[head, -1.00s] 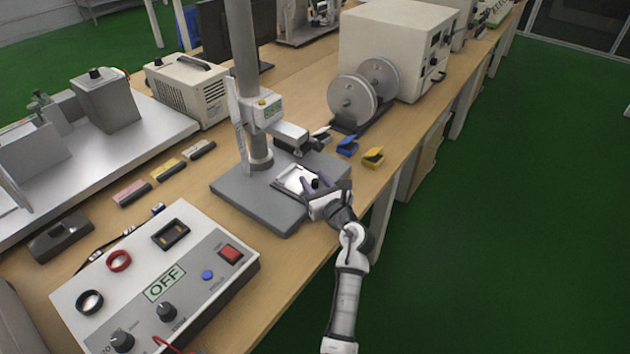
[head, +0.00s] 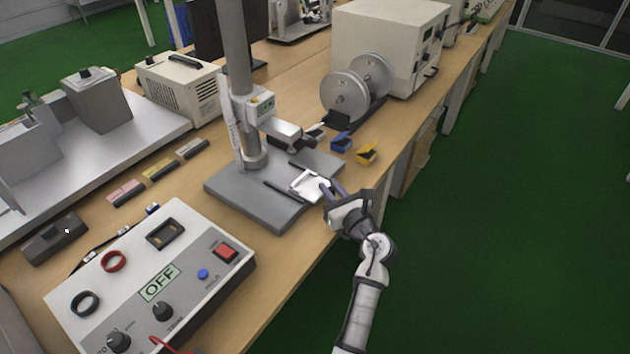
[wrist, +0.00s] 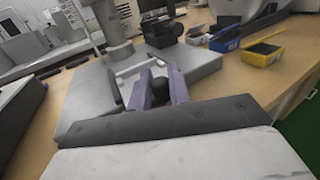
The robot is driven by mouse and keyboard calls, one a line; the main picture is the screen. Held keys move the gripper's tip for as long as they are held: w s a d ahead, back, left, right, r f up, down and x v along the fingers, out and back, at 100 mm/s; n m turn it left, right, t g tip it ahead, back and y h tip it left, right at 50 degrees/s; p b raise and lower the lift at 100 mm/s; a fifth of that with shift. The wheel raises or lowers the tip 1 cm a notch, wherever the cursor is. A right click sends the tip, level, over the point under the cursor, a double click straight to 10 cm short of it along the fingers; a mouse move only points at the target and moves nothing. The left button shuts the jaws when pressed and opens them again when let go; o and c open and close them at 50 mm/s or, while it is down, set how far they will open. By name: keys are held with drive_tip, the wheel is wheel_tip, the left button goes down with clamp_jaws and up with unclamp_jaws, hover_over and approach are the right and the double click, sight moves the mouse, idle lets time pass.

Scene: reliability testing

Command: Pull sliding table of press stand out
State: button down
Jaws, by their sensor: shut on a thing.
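The press stand has a grey base (head: 240,202) and a tall grey column (head: 233,60) with a small head unit (head: 258,112). Its white sliding table (head: 306,184) sits at the front right of the base, between dark rails. My gripper (head: 332,190) is at the table's front edge; in the wrist view its purple fingers (wrist: 160,88) are shut around a dark round knob (wrist: 159,88). Part of the white table frame (wrist: 138,68) shows just beyond the fingers. The knob is hidden in the head view.
A control box (head: 150,275) reading OFF stands at the left front. Blue (head: 341,142) and yellow (head: 367,154) small boxes lie right of the base. A large beige machine (head: 390,45) is behind. Open floor (head: 520,200) lies beyond the table's right edge.

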drive_tip(key=shift+s+d, duration=0.45)
drive_tip(key=shift+d, duration=0.15)
drive_tip(key=c, duration=1.4)
unclamp_jaws()
drive_tip(key=shift+o, duration=0.2)
drive_tip(key=b+v, duration=0.3)
drive_tip(key=v, duration=1)
drive_tip(key=shift+s, duration=0.35)
drive_tip(key=shift+d, duration=0.15)
